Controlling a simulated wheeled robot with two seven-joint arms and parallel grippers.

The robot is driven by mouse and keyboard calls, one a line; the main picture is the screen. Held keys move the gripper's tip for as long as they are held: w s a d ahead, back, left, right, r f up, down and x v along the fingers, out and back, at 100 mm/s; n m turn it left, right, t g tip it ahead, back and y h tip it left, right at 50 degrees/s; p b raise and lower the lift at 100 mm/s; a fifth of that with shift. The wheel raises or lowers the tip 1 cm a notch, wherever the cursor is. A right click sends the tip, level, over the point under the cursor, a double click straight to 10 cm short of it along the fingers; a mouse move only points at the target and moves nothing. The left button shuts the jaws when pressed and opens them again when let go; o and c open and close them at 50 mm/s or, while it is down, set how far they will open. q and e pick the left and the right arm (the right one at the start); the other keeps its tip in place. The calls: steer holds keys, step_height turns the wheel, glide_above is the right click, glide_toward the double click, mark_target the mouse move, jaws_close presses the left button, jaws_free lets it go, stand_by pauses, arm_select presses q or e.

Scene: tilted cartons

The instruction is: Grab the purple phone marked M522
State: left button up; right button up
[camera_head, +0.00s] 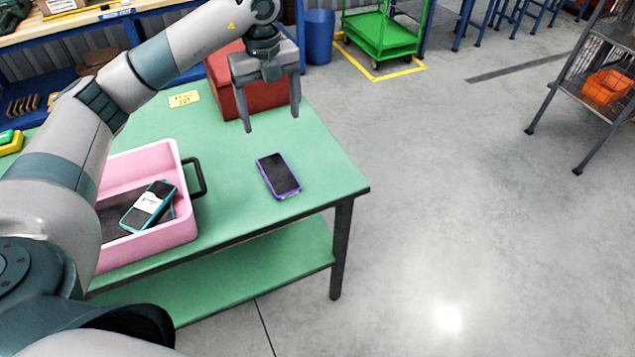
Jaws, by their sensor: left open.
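A phone with a purple edge and dark face (279,176) lies flat on the green table (335,180), right of the pink tray. No marking on it can be read from here. My left gripper (272,122) is open and empty, pointing down in front of the red box, above and a little behind the purple phone. Another phone with a teal edge and a white label (149,205) lies tilted in the pink tray (158,240); its label is too small to read. My right gripper does not show.
A red box (222,88) stands behind the gripper at the table's back edge. A yellow label (184,99) lies left of it. The tray's black handle (200,177) sticks out toward the phone. The table is clear around the purple phone.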

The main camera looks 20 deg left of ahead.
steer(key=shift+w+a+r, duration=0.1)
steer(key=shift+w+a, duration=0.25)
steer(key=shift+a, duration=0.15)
